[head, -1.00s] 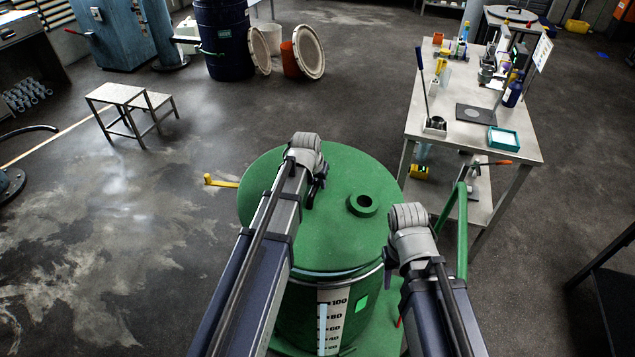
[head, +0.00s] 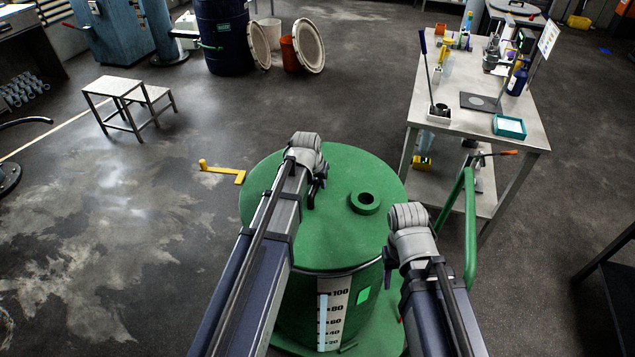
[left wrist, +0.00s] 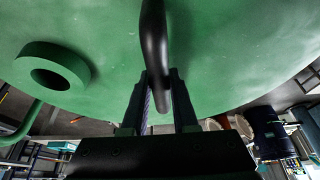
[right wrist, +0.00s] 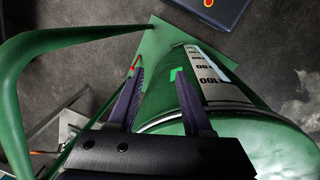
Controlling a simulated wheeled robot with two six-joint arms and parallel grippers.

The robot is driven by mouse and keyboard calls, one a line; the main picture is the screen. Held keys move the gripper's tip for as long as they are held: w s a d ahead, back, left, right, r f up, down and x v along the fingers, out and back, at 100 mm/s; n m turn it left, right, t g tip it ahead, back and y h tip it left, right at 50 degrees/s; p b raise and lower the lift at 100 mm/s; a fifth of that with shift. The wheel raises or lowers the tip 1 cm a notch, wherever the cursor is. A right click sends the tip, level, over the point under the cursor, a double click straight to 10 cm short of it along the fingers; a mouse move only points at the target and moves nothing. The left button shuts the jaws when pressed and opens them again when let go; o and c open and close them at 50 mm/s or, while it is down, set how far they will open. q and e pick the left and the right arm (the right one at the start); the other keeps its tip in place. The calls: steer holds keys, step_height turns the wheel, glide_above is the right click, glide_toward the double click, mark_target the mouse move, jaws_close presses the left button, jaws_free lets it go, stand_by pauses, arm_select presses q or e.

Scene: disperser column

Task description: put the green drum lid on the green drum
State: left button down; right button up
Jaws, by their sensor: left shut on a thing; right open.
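The green drum lid (head: 345,180) is a broad disc with a raised ring (head: 365,201), held level over the green drum (head: 310,305). It hides the drum's opening. A thin pale rim line shows below its front edge; I cannot tell whether lid and drum touch. My left gripper (head: 318,192) is shut on the lid's black handle (left wrist: 153,45), seen in the left wrist view between its fingers (left wrist: 160,90). My right gripper (head: 390,265) is open and empty beside the drum's right side. In the right wrist view its fingers (right wrist: 158,85) are apart, near the drum's scale strip (right wrist: 208,75).
A green bent rail (head: 469,225) rises right of the drum. A workbench (head: 460,130) with tools and bottles stands beyond it. A yellow handle (head: 225,172) shows left of the lid. A step stool (head: 118,88) and a dark drum (head: 222,40) stand farther back.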

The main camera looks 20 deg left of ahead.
arm_select(q)
steer(key=c, duration=0.6)
jaws_free()
steer(key=shift+r, duration=0.1)
steer(key=p+v, duration=0.7)
steer(key=shift+s+r, duration=0.25)
steer(key=shift+r, duration=0.1)
steer(key=shift+f, duration=0.1)
